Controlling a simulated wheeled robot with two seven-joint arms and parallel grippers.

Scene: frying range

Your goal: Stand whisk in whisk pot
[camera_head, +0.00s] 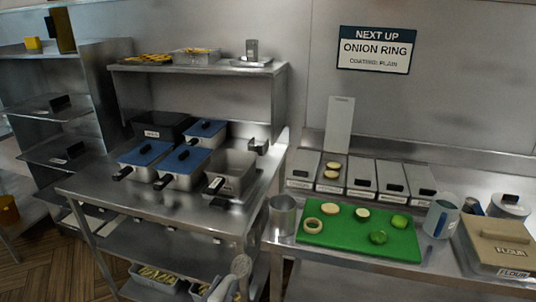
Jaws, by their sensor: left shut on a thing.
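A pale, rounded whisk head (241,265) shows at the bottom of the head view, left of the middle, pointing up. My left gripper (223,289) is at the bottom edge just below it and is shut on the whisk. The fingers are small and partly cut off by the frame, and the lower handle is hidden. An open grey metal pot (283,215), which looks like the whisk pot, stands upright on the right-hand counter, left of the green board. The whisk is apart from it, lower and to the left in the picture. My right gripper is not in view.
The green board (340,240) holds cut rings and green pieces beside the pot. Fryer baskets with blue lids (184,168) stand on the left counter. A jug (441,218) and a flour box (500,245) are at the right. Lidded bins (361,178) line the back.

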